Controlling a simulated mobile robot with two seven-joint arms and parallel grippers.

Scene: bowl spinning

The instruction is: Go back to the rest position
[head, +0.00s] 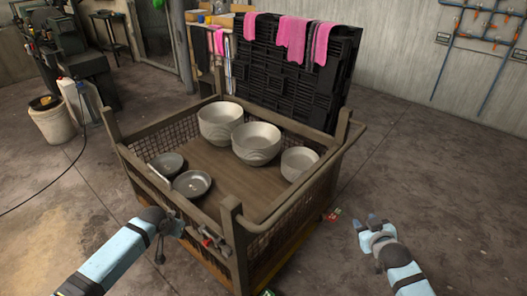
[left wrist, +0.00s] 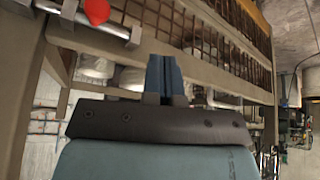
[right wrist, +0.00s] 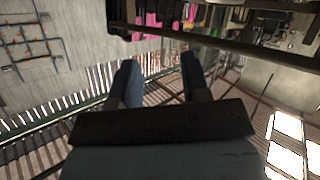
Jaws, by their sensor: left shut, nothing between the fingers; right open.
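My left gripper (head: 180,225) is at the near left side of the crate, close to its outer wall in the head view. In the left wrist view its fingers (left wrist: 165,78) are together with nothing between them. My right gripper (head: 374,222) is to the right of the crate, apart from it, over bare floor. In the right wrist view its fingers (right wrist: 158,80) are spread and empty.
A wire-mesh crate (head: 232,215) stands in the middle. It holds several metal bowls, among them a large one (head: 257,143) and a small dish (head: 192,183). Black stacked crates (head: 265,65) with pink cloths (head: 292,38) stand behind. A bucket (head: 52,122) is at left.

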